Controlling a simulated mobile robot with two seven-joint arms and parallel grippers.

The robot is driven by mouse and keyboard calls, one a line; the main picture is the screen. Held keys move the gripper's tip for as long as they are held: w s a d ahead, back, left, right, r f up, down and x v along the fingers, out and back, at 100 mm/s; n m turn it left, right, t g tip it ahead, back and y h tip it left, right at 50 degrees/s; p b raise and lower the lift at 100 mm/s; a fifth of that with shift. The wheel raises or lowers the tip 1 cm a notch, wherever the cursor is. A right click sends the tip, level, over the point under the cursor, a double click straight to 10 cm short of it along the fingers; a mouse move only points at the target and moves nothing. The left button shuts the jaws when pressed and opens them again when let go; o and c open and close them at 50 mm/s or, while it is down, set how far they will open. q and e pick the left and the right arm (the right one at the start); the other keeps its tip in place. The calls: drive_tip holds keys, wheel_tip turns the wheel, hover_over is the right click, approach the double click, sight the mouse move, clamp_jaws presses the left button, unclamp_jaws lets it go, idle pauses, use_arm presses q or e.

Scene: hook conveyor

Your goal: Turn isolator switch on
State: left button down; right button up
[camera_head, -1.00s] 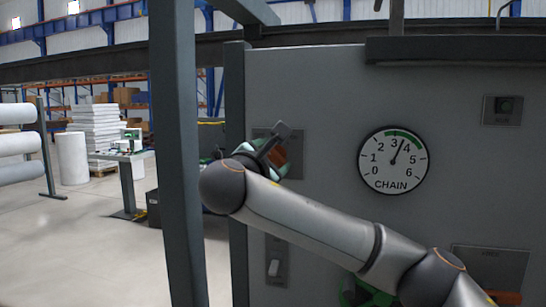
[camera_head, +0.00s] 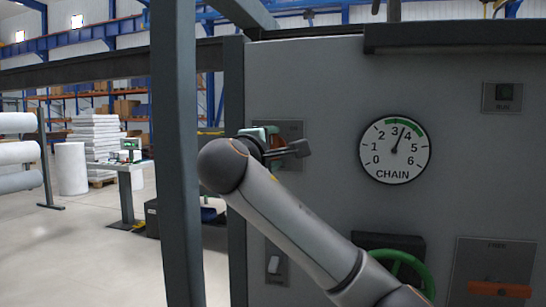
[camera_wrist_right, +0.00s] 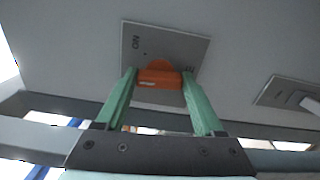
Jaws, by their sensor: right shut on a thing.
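The isolator switch has an orange handle (camera_wrist_right: 158,76) on a grey plate (camera_wrist_right: 165,42) in the right wrist view. The plate is marked "ON" near one edge; a second label beside the handle is partly covered. My right gripper (camera_wrist_right: 159,77) has its green fingers on either side of the handle and is shut on it. My left gripper is in neither view.
A round CHAIN gauge (camera_head: 395,150) reads between 3 and 4. A green handwheel (camera_head: 412,268), a lower switch (camera_head: 274,265), an orange-barred plate (camera_head: 498,290) and a RUN plate (camera_head: 503,98) share the panel. A grey post (camera_head: 175,180) stands left of my wrist.

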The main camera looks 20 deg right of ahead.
drive_tip(key=m, duration=0.3)
drive_tip(key=m+b, duration=0.1)
drive_tip(key=m, duration=0.2)
drive_tip(key=m+b, duration=0.1)
drive_tip(key=m, duration=0.2)
drive_tip(key=shift+w+a+f+m, duration=0.1)
drive_tip(key=shift+f+m, duration=0.2)
drive_tip(key=shift+m, duration=0.1)
idle(0.4)
drive_tip(key=o, duration=1.4)
drive_tip(key=shift+r, duration=0.1)
drive_tip(key=b+v, duration=0.3)
drive_tip(key=v, duration=0.9)
drive_tip(key=shift+s+a, duration=0.15)
drive_tip(key=shift+s, duration=0.1)
